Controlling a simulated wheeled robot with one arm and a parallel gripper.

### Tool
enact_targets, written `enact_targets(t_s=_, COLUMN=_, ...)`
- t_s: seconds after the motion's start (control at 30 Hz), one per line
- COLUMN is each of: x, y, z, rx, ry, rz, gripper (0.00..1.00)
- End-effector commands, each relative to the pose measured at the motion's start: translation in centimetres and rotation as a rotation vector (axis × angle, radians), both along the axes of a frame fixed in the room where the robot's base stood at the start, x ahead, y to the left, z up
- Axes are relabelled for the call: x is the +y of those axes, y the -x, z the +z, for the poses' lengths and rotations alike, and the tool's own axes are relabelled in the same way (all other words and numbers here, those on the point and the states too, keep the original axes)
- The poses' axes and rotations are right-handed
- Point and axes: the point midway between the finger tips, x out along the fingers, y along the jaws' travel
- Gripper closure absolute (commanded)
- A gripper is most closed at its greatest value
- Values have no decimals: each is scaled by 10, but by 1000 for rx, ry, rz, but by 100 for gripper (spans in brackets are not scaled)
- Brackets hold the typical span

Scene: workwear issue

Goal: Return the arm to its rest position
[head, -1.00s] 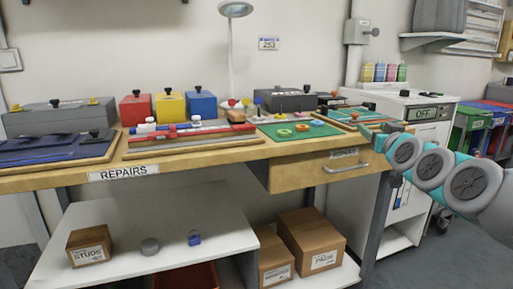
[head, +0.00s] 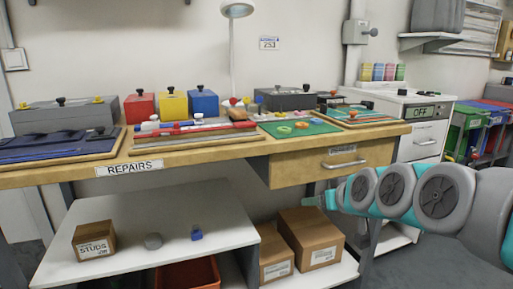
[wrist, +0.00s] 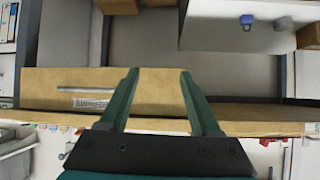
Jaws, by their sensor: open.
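My gripper (wrist: 158,100) is open and empty in the wrist view, with its two green fingers apart. Behind the fingers is the wooden front of the workbench (wrist: 250,122), which appears upside down there. In the head view my arm reaches in from the right edge, and my gripper (head: 318,200) shows small and partly hidden by the arm in front of the bench drawer (head: 335,166). No object is between the fingers.
The workbench labelled REPAIRS (head: 200,160) carries coloured boxes, trays and a green mat (head: 298,128). A white cabinet (head: 425,138) stands right of the bench.

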Motion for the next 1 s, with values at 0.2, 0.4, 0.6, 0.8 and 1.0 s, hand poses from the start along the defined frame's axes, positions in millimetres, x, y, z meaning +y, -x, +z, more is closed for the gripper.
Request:
enact_targets(t_s=0.2, x=29, y=117, z=-90, rx=415, ry=65, rz=31, gripper=35)
enact_targets(t_s=0.4, x=20, y=239, z=-148, rx=794, ry=130, rz=-44, gripper=35)
enact_targets(t_s=0.6, x=6, y=328, z=-169, rx=1049, ry=169, rz=-144, gripper=35)
enact_targets(t_s=0.8, x=1, y=357, z=-171, rx=1131, ry=179, rz=-184, gripper=35)
enact_targets(t_s=1.0, x=1, y=357, z=-171, rx=1132, ry=179, rz=-183, gripper=35)
